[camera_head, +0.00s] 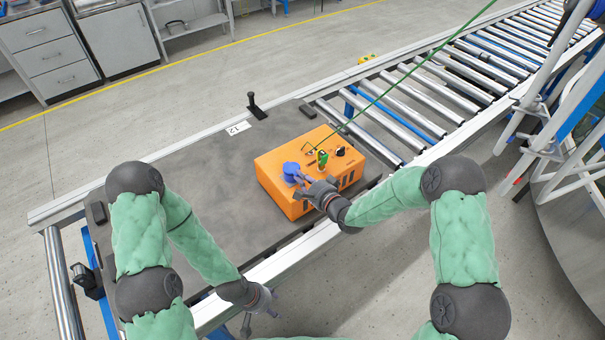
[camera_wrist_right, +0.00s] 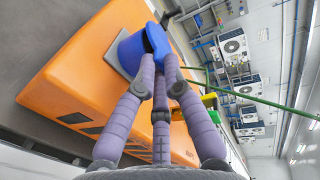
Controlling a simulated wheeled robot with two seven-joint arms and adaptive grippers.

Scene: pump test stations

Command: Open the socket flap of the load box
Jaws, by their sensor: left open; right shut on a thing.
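The orange load box (camera_head: 272,172) stands on the grey bench top. Its blue socket flap (camera_head: 290,168) is at the left of the box top. My right gripper (camera_head: 300,178) is shut on the flap's edge. In the right wrist view its fingers (camera_wrist_right: 160,62) close on the blue flap (camera_wrist_right: 156,38), which looks tilted up from the blue round socket (camera_wrist_right: 130,52). The fingers hide part of the flap, so I cannot tell its full angle. My left gripper (camera_head: 262,306) is open and empty, low beyond the bench's front edge, apart from the box.
A black lever (camera_head: 254,105) stands at the bench's back edge. The bench left of the box is clear.

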